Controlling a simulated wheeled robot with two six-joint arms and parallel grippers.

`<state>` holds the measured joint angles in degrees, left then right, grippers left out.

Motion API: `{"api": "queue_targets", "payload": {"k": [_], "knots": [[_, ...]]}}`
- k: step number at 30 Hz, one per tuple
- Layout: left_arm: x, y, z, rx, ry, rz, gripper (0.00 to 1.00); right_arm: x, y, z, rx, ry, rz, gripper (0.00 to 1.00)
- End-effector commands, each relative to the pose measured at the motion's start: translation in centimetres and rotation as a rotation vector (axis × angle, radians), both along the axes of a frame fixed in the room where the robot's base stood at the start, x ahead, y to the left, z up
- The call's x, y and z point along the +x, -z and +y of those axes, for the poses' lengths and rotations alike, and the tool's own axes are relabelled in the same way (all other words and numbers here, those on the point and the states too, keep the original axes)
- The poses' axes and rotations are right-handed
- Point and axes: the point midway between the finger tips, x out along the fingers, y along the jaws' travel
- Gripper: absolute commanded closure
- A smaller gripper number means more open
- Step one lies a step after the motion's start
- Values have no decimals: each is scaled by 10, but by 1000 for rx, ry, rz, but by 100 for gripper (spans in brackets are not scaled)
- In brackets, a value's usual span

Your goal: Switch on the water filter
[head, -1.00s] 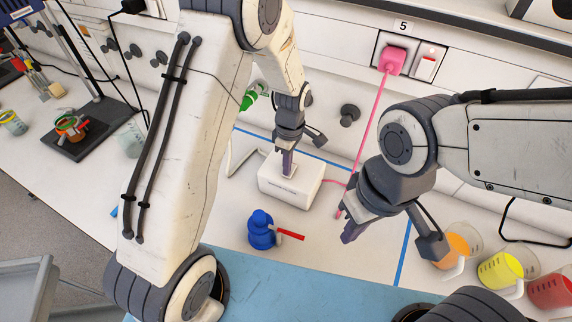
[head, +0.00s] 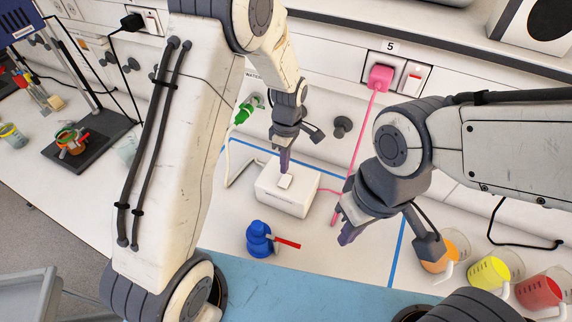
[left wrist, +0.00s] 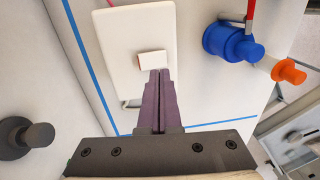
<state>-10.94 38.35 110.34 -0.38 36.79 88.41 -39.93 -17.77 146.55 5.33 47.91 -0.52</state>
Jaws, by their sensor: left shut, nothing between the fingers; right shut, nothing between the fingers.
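The water filter (head: 283,200) is a white box on the bench, with a pale rocker switch (head: 285,182) on its top. The box (left wrist: 118,35) and rocker (left wrist: 151,57) also show in the left wrist view. My left gripper (head: 284,171) is shut and empty, its fingers pointing down at the rocker. In the left wrist view its purple fingertips (left wrist: 160,73) lie right at the rocker's near edge; I cannot tell whether they touch. My right gripper (head: 345,236) is shut and empty, over the bench to the right of the box.
A pink plug (head: 380,77) sits in wall socket 5, its cord running down toward the box. A blue bottle-like fitting (head: 259,240) with a red handle stands in front of the box. Beakers of orange, yellow (head: 490,272) and red liquid stand at the right. A green tap (head: 243,113) is behind.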

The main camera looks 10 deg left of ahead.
Motion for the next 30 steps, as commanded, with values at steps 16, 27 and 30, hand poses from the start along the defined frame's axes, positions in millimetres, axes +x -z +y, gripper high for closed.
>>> {"api": "queue_targets", "payload": {"k": [16,27,30], "knots": [[-11,-86,3,-1,0,-6,100,-1,36,-1,-1,6,2,100],[-12,-91,3,0,0,-2,100,-1,36,-1,-1,6,2,100],[-13,-91,3,0,0,-2,100,-1,36,-1,-1,6,2,100]]}}
